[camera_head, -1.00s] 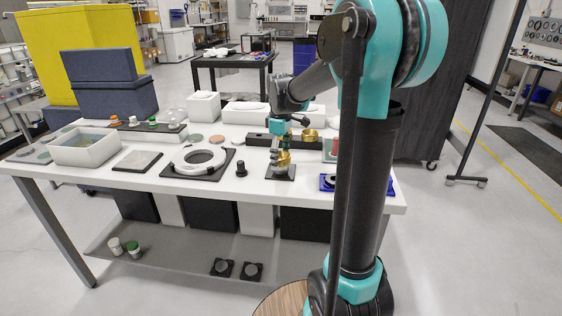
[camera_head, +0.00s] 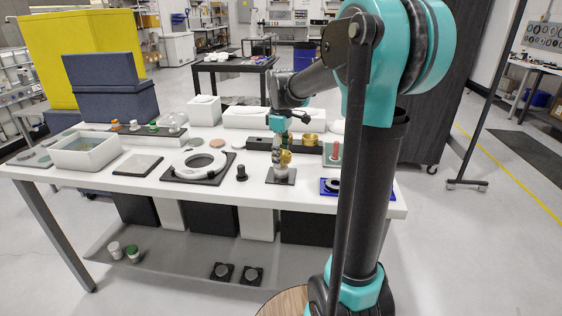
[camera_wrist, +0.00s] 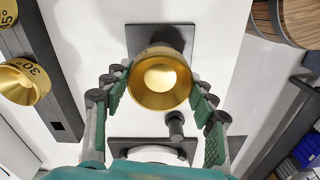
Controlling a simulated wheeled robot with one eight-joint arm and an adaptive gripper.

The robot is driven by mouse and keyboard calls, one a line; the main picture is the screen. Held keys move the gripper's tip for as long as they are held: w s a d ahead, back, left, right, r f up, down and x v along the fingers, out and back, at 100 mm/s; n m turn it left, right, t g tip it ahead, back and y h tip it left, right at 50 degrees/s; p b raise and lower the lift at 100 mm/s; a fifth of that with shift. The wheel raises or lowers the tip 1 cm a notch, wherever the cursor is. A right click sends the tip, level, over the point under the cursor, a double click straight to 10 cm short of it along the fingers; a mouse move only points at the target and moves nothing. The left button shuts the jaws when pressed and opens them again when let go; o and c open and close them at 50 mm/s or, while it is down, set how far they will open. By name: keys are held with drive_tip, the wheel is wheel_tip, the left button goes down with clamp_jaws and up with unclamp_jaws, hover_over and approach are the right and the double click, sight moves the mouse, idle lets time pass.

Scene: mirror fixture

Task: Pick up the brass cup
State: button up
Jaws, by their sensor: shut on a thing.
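The brass cup (camera_head: 286,158) is above a dark square pad (camera_head: 281,178) with a pale base, near the front of the white table. In the wrist view the brass cup (camera_wrist: 159,97) faces me with its round rim and pale centre. My gripper (camera_wrist: 161,84) has one green-padded finger on each side of it and is shut on it. In the head view my gripper (camera_head: 281,150) comes down from above and partly hides the cup. Whether the cup is clear of its base is hard to tell.
A dark block with other brass cups (camera_head: 310,139) stands just behind; one marked 30° (camera_wrist: 24,81) shows at left in the wrist view. A small black peg (camera_head: 241,173) and a white ring on a dark plate (camera_head: 198,162) are to the left. A blue tray (camera_head: 328,187) is to the right.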

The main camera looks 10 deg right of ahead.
wheel_tip(320, 180, up, 18)
drive_tip(key=shift+f, duration=0.2)
idle(0.4)
